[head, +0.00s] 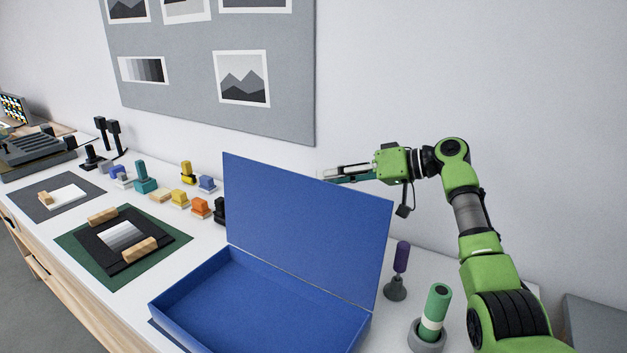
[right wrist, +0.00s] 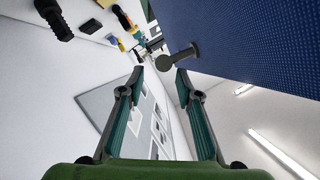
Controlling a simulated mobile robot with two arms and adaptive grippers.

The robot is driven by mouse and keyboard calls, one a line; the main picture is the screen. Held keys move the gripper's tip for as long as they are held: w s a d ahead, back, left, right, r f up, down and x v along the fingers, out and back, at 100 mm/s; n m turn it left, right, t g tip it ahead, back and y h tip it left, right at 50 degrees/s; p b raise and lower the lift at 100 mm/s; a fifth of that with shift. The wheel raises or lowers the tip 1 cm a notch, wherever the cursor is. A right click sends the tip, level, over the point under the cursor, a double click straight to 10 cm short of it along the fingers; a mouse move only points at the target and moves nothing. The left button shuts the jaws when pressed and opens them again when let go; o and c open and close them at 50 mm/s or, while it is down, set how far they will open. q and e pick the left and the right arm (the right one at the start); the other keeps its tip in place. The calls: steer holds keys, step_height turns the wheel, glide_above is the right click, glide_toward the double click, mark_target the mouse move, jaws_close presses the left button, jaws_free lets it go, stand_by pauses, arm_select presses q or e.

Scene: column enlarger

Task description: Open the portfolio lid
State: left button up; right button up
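The blue portfolio (head: 255,310) is an open shallow box on the white bench in the head view. Its blue lid (head: 305,225) stands up steeply from the hinge along the back edge. The tray's visible inside looks empty. My right gripper (head: 330,175) is behind the lid's upper edge, with its fingertips partly hidden by the lid. In the right wrist view its two fingers (right wrist: 158,70) are apart with nothing between them. The lid's outer face (right wrist: 250,40) fills the upper right there, with a dark grey knob-like piece (right wrist: 178,58) beside it. My left gripper is not in view.
A green cylinder (head: 435,310) in a grey holder and a purple-handled tool (head: 401,257) stand right of the portfolio. A green mat (head: 75,240) with a dark frame lies to the left. Several small coloured blocks stand behind. A grey picture board (head: 200,75) hangs on the wall.

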steer(key=shift+v, duration=2.35)
